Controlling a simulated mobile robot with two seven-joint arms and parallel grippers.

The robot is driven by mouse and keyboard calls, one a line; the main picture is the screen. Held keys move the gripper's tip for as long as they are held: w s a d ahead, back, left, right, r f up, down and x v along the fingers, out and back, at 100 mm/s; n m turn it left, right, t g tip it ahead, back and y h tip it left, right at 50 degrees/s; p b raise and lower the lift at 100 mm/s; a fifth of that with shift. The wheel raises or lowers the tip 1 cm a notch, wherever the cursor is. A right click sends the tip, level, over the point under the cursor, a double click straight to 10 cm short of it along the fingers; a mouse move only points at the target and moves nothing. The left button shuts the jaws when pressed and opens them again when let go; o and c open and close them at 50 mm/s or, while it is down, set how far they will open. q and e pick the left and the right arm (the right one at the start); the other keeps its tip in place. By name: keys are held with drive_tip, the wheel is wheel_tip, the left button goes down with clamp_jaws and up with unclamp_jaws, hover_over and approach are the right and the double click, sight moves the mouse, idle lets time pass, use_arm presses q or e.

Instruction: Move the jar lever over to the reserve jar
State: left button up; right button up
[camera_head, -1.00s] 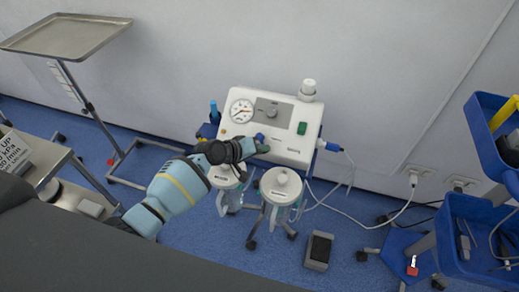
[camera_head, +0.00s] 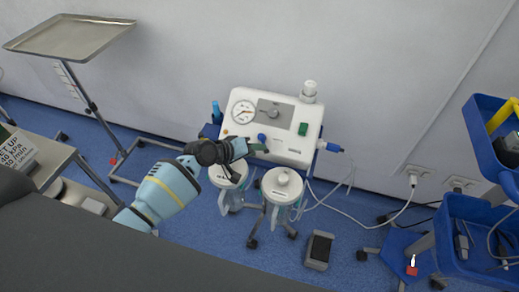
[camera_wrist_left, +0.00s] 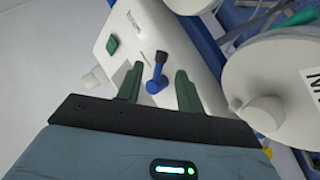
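The white suction unit (camera_head: 272,122) stands by the wall, with two lidded jars in front: a left jar (camera_head: 228,175) and a right jar (camera_head: 283,185). Their labels are too small to read. The jar lever (camera_head: 261,137) is a blue knob low on the panel. In the left wrist view the lever (camera_wrist_left: 155,83) has a dark tip pointing up the picture. My left gripper (camera_head: 259,148) is at the panel, just below the lever. In the wrist view its green fingers (camera_wrist_left: 160,90) are open, one on each side of the lever, with gaps visible. My right gripper is not in view.
A jar lid (camera_wrist_left: 275,85) is close on the right in the wrist view. A gauge (camera_head: 243,112), a dial (camera_head: 270,109) and a green switch (camera_head: 303,129) are on the panel. A foot pedal (camera_head: 319,250) is on the floor. A blue cart (camera_head: 470,235) stands right.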

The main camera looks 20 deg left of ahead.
use_arm(q)
drive_tip(key=shift+p+v, duration=0.3)
drive_tip(key=shift+v, duration=1.75)
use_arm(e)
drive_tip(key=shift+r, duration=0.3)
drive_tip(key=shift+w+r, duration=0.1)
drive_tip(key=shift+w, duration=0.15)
use_arm(q)
drive_tip(key=s+d+f+m+y+p, duration=0.1)
drive_tip(key=s+f, duration=0.4)
drive_tip(key=s, duration=0.4)
drive_tip(key=s+f+m+y, duration=0.2)
drive_tip(key=s+f, duration=0.3)
drive_tip(key=s, duration=0.4)
drive_tip(key=s+a+m+y+p, duration=0.1)
drive_tip(key=s+a+m+y, duration=0.1)
drive_tip(key=s, duration=1.8)
drive_tip(key=shift+m, duration=0.6)
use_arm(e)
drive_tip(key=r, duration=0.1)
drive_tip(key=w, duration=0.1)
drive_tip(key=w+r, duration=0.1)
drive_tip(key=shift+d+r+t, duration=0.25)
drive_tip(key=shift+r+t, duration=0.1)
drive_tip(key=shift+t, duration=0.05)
use_arm(q)
drive_tip(key=shift+s, duration=0.1)
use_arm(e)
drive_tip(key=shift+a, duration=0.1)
